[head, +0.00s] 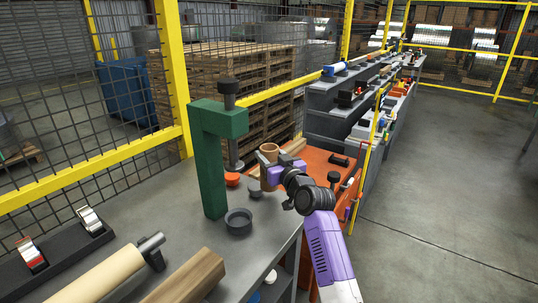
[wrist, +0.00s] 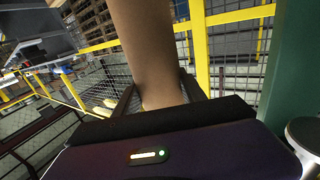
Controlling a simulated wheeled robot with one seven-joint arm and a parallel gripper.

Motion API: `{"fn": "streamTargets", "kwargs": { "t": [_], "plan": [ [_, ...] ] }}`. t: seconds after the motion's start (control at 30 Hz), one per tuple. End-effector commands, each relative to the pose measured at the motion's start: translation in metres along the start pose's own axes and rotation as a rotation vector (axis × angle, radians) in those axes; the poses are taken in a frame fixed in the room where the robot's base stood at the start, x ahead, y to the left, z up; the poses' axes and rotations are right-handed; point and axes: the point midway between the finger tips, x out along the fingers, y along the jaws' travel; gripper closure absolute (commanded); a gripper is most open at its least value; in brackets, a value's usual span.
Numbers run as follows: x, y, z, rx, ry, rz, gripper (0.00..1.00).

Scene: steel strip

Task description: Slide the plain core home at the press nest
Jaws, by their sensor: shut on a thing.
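In the wrist view the core (wrist: 146,45) rises between the two dark fingers. The green press (head: 209,160) with its black screw stands just left of the core on the grey bench. A dark round cup (head: 238,222) sits in front of the press, and a small grey round piece (head: 256,193) is near the core's lower end. I cannot tell which is the nest, or whether the core touches anything below.
An orange knob (head: 232,180) lies beside the press. An orange bench (head: 325,172) with black knobs is behind my gripper. A cream roll (head: 95,277), a brown bar (head: 185,278) and a dark rack of tape rolls (head: 62,244) occupy the front left. Yellow-framed mesh fencing (head: 90,179) borders the bench.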

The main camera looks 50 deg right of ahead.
Motion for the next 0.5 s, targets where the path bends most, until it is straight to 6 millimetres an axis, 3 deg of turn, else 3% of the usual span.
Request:
{"fn": "streamTargets", "kwargs": {
  "t": [0.23, 0.5],
  "plan": [
    [-0.003, 0.000, 0.000, -0.001, 0.001, 0.000, 0.96],
    [-0.011, -0.015, -0.003, -0.001, -0.001, -0.001, 0.96]
  ]
}}
